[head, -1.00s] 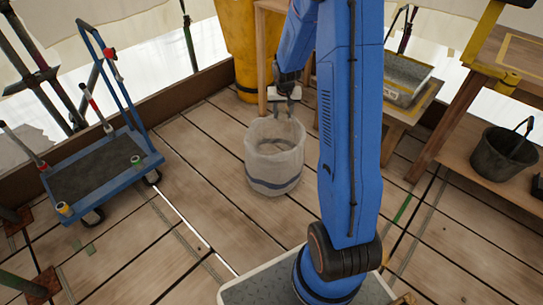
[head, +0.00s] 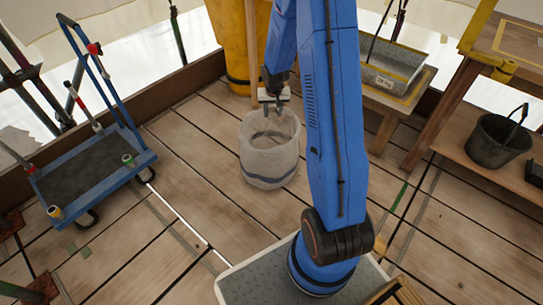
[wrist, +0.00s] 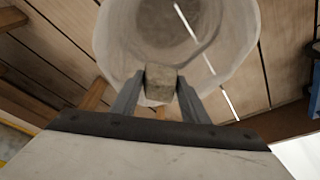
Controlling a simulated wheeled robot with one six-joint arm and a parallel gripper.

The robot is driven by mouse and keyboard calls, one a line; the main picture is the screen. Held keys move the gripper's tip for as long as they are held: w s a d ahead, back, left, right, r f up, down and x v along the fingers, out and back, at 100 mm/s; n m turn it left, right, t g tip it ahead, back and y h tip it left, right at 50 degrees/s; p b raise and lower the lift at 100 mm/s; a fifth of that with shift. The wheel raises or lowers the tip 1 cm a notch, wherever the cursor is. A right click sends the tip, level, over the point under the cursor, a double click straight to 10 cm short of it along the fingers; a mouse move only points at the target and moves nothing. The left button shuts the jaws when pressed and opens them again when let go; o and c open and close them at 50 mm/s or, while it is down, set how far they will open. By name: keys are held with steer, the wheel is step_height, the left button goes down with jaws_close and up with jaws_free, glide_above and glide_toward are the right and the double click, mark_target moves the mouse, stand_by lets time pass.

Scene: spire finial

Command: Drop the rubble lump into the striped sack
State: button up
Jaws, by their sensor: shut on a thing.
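The striped sack (head: 268,160) is a pale, open-topped bag with a dark band, standing upright on the plank floor in the head view. In the wrist view its open mouth and pale wall (wrist: 245,40) fill the upper middle, and the inside looks empty. The rubble lump (wrist: 161,82) is a small grey-brown block between the fingers in the wrist view. My gripper (wrist: 160,88) is shut on it. In the head view my gripper (head: 275,108) is at the sack's far rim, pointing down. The lump overlaps the near rim in the wrist view; its exact height above the sack is unclear.
A blue trolley (head: 85,165) stands at the left. A yellow chute or bin (head: 232,45) stands behind the sack. A bench with a grey trough (head: 392,72) and a shelf with a black bucket (head: 497,140) are at the right. Floor around the sack is mostly clear.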

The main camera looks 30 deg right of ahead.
steer(key=o, duration=1.3)
steer(key=shift+v, duration=8.65)
